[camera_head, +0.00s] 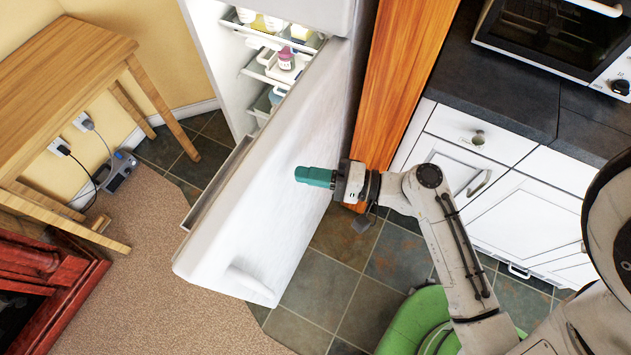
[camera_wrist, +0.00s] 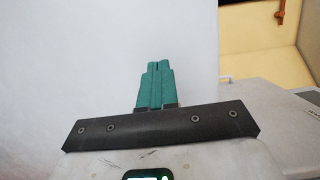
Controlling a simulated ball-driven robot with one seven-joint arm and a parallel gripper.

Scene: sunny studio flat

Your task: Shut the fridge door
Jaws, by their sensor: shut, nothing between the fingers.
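The white fridge door (camera_head: 270,180) stands open and swung out toward the front in the head view. Its outer face is toward my arm, and a grip shows near its lower end. The white fridge body (camera_head: 213,50) is behind it, with bottles and trays on shelves inside. My gripper (camera_head: 299,174) is in front of the door's outer face, its teal fingers together and pointing at it. I cannot tell whether they touch the door. In the wrist view the closed fingers (camera_wrist: 158,66) stand against the pale door surface (camera_wrist: 60,70), which fills the left and middle.
White cabinets (camera_head: 470,165) with a dark counter (camera_head: 500,95) and an oven (camera_head: 555,30) are at the right. A wooden panel (camera_head: 400,85) stands beside the fridge. A wooden table (camera_head: 60,80) is at the left. Tiled floor (camera_head: 335,285) shows below the door.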

